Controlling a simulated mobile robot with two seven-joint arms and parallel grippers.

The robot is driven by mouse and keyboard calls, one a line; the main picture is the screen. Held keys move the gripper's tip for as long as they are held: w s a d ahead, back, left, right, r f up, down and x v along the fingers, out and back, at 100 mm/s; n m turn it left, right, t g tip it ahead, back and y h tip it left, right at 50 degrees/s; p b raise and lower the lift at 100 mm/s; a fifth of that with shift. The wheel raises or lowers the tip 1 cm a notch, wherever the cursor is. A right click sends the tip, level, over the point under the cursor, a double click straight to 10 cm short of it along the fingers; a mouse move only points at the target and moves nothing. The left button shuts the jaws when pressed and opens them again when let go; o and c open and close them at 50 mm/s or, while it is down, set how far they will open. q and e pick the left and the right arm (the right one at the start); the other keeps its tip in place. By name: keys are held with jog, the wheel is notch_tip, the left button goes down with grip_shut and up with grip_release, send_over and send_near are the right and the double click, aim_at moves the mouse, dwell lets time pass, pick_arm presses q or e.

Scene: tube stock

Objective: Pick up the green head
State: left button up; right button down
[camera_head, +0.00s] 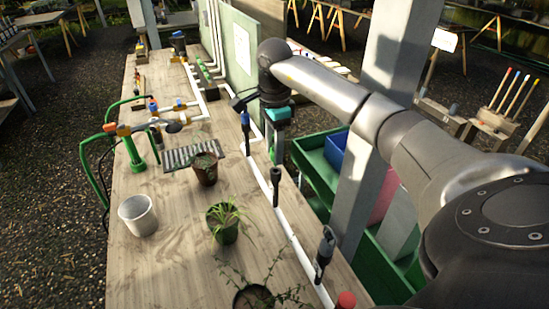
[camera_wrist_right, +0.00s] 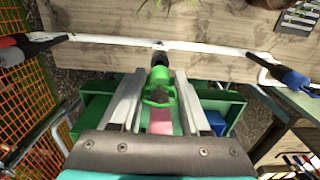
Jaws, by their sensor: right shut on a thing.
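The green head (camera_wrist_right: 159,88) sits between the two fingers of my right gripper (camera_wrist_right: 157,100) in the right wrist view. The fingers are shut on it, and a dark stem (camera_wrist_right: 159,59) shows at its far end, close to the white pipe. I cannot tell whether the stem touches the pipe. In the head view my right gripper (camera_head: 275,150) points down beside the right edge of the wooden bench, with a little green showing at its fingers. My left gripper is not in view.
The white pipe (camera_head: 291,234) runs along the wooden bench (camera_head: 165,260) edge with a blue head (camera_head: 245,128) and dark heads (camera_head: 275,182) standing on it. Potted plants (camera_head: 223,222) and a white pot (camera_head: 138,214) stand on the bench. A grey post (camera_head: 352,200) rises near my right arm.

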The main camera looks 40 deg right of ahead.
notch_tip(320, 180, up, 7)
jog(key=shift+w+r, duration=0.1)
notch_tip(320, 180, up, 9)
jog(key=p, duration=0.3)
notch_tip(320, 180, up, 5)
jog(key=p, duration=0.6)
dwell(0.7)
dwell(1.4)
